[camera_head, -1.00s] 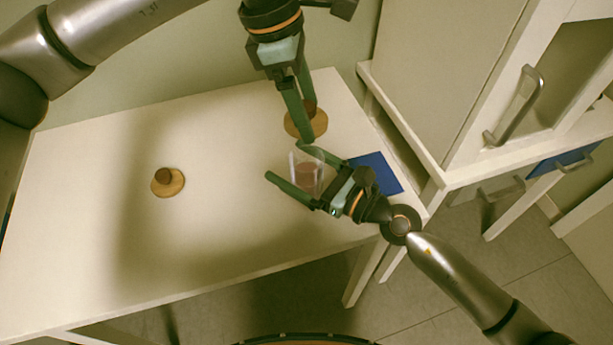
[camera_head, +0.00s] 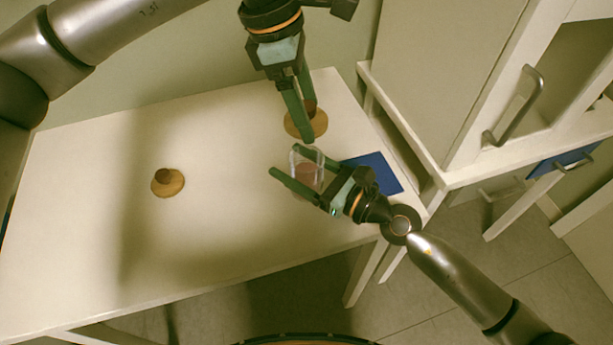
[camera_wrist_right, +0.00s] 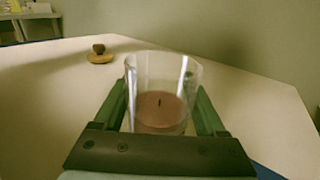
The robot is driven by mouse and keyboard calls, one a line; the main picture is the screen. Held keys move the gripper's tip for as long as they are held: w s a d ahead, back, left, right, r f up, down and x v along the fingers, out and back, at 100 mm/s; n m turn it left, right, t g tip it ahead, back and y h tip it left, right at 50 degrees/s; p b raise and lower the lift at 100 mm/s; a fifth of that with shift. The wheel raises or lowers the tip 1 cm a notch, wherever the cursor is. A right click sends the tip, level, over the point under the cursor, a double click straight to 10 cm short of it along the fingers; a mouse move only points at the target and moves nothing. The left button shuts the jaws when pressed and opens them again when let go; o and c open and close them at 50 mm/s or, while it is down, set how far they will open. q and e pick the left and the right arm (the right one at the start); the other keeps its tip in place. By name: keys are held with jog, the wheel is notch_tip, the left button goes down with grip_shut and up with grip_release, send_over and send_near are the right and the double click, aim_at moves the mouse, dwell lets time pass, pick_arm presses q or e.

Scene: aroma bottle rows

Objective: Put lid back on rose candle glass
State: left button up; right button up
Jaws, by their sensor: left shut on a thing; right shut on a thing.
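The rose candle glass (camera_head: 307,172) is a clear tumbler with pinkish wax, upright near the table's right end. My right gripper (camera_head: 292,160) is shut around it from the right. In the right wrist view the glass (camera_wrist_right: 162,95) stands open-topped between the two fingers, with the wick showing. My left gripper (camera_head: 306,122) reaches down from above and is shut on a round wooden lid (camera_head: 318,124) with a dark knob, just behind the glass. The fingers partly hide the knob. A second, similar lid (camera_head: 174,187) lies on the left half of the table; it also shows in the right wrist view (camera_wrist_right: 100,58).
A blue mat (camera_head: 385,175) lies at the table's right end, beside my right gripper. A white cabinet (camera_head: 440,75) with handles stands to the right of the table. The left and front of the white table (camera_head: 90,240) are mostly clear.

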grip_shut()
pick_arm(q)
send_near(307, 175)
jog(key=shift+w+d+f, duration=1.3)
jog(key=shift+w+d, duration=0.05)
pick_arm(e)
jog(key=shift+f, duration=0.1)
pick_arm(q)
jog(key=shift+f, duration=0.15)
jog(key=shift+f, duration=0.75)
jog(key=shift+f, duration=0.65)
jog(key=o, duration=1.2)
jog(key=shift+c, duration=0.2)
